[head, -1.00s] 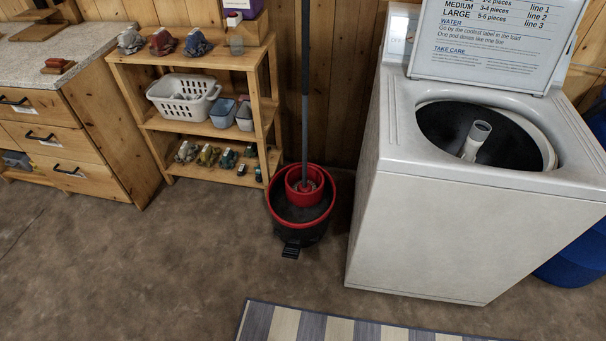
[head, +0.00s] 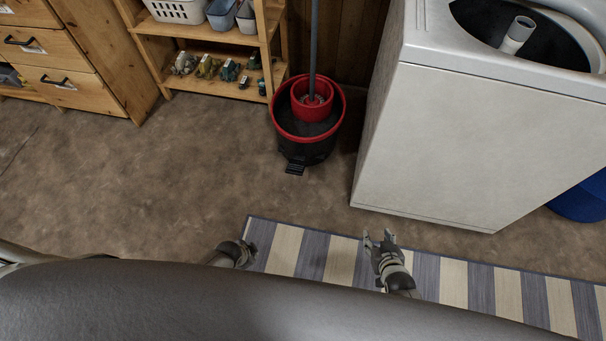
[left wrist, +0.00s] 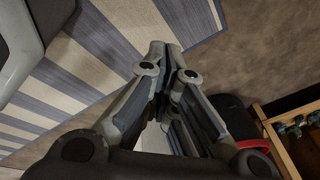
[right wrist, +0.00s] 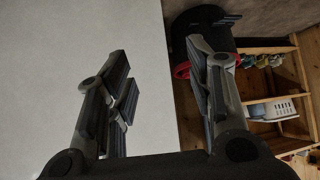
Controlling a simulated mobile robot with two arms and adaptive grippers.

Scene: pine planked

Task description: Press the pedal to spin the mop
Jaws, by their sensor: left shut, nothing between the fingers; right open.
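The mop bucket (head: 290,145) is black with a red rim and stands on the floor. A red spin basket (head: 299,107) sits in it, with the grey mop handle (head: 313,50) rising upright. The black pedal (head: 295,168) sticks out at the bucket's front base. My right gripper (head: 378,238) is open and empty, in front and to the right of the bucket, apart from it. In the right wrist view the bucket (right wrist: 200,18) shows beyond the fingers. My left gripper (left wrist: 166,50) is shut and empty; in the head view my own body partly hides that arm. The bucket (left wrist: 234,116) is partly hidden behind its fingers.
A white washing machine (head: 460,140) stands right of the bucket. A striped rug (head: 310,255) lies in front. The floor (head: 200,170) left of the bucket is clear.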

